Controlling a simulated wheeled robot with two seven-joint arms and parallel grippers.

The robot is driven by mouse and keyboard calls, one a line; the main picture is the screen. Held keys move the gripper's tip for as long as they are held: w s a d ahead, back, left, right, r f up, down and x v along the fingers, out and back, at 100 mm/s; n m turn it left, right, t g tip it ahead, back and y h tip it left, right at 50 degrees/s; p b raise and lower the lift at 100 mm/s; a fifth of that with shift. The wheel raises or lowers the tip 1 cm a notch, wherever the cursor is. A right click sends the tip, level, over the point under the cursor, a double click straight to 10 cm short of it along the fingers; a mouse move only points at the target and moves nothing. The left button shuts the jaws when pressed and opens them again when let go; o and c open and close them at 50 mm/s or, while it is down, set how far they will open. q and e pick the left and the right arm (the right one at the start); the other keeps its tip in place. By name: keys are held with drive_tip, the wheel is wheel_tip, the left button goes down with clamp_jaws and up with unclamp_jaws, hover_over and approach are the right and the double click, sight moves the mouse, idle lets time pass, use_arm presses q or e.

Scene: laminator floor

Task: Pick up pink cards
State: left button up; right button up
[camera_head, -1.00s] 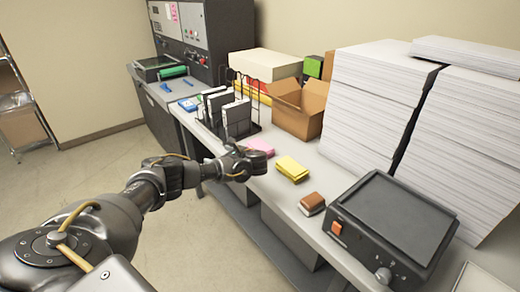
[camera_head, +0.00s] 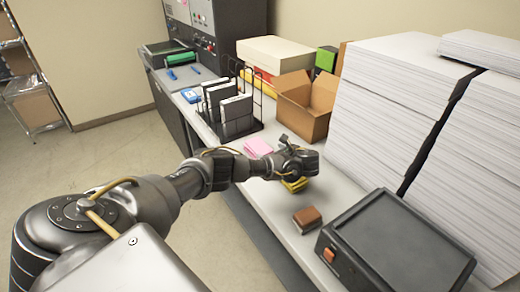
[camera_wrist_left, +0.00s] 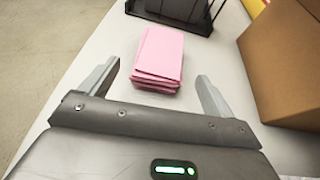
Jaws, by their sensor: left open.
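The pink cards (camera_head: 257,147) lie in a small stack on the grey worktable, between the black rack and my left gripper. They also show in the left wrist view (camera_wrist_left: 158,58), ahead of and between the two fingers. My right gripper is not in view.
An open cardboard box (camera_head: 305,108) stands behind the cards, and a black rack (camera_head: 235,115) with white-and-black items stands beyond them. A brown block (camera_head: 307,219) and a black device (camera_head: 400,245) are nearer. Tall paper stacks (camera_head: 395,110) fill the right.

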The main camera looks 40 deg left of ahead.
sight(260, 148)
use_arm(q)
drive_tip(key=x, duration=0.2)
drive_tip(key=shift+w+a+f, duration=0.1)
drive_tip(key=shift+a, duration=0.25)
drive_tip(key=shift+w+a+f, duration=0.15)
drive_tip(key=shift+a+f, duration=0.05)
drive_tip(key=shift+a, duration=0.1)
drive_tip(key=shift+w+a+f, duration=0.1)
drive_tip(key=shift+a+f, duration=0.05)
drive_tip(key=shift+a, duration=0.2)
drive_tip(key=x, duration=0.4)
drive_tip(key=shift+a+f, duration=0.15)
drive_tip(key=shift+a, duration=0.1)
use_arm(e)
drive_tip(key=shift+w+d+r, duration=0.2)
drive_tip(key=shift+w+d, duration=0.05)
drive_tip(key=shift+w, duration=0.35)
use_arm(q)
drive_tip(key=c, duration=1.2)
drive_tip(key=shift+c, duration=0.2)
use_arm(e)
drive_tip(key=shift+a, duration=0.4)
